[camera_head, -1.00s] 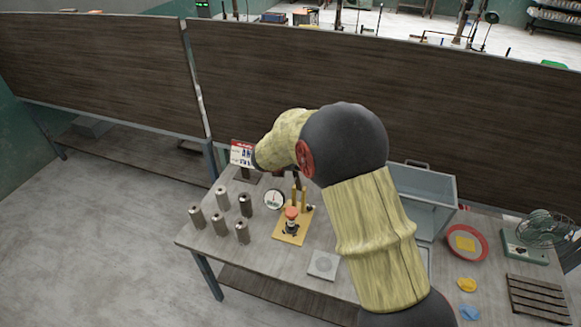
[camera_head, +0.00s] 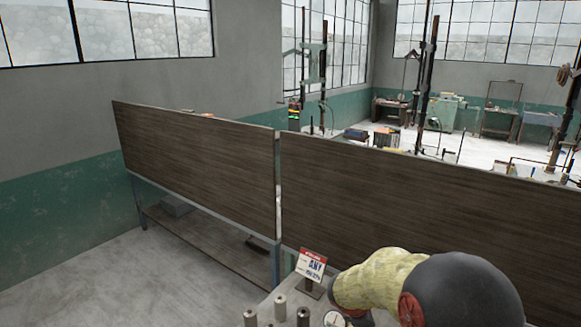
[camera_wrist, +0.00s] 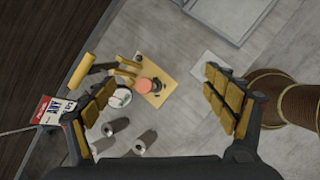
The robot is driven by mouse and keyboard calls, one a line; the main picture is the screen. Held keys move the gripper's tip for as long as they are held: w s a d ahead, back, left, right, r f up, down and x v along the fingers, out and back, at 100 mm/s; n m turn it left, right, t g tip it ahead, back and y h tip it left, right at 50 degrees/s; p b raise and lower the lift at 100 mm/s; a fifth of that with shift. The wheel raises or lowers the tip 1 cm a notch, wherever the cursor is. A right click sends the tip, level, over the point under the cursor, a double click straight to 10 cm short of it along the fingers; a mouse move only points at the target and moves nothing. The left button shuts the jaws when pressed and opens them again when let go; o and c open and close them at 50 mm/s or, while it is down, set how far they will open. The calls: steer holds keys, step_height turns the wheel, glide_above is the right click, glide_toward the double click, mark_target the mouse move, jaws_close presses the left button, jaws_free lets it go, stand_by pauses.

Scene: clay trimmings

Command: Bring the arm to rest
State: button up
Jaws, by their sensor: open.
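My gripper (camera_wrist: 158,82) shows in the wrist view with its two tan-padded fingers wide apart and nothing between them. It is above the workbench (camera_wrist: 185,125), over a yellow board (camera_wrist: 162,97) with an orange-topped piece (camera_wrist: 147,86). In the head view my arm, with a yellow sleeve and a dark joint, reaches in from the lower right. My gripper is not visible there.
A sign card (camera_head: 312,265) stands by dark wooden panels (camera_head: 200,160). Metal cylinders (camera_head: 280,308) and a round dial (camera_head: 335,319) show at the bench. The wrist view also shows a pale square plate (camera_wrist: 206,64) and a grey bin (camera_wrist: 235,12).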

steer(key=s+a+f+m+y+b, duration=0.1)
steer(key=s+a+f+m+b, duration=0.1)
steer(key=s+m+b, duration=0.4)
steer(key=s+a+f+m+t+y+b, duration=0.1)
steer(key=s+m+b, duration=0.5)
steer(key=s+b, duration=0.6)
steer(key=s+a+f+m+t+y+b, duration=0.1)
steer(key=s+a+f+m+y+b, duration=0.2)
steer(key=s+m+b, duration=0.3)
steer(key=s+b, duration=0.4)
steer(key=s, duration=0.4)
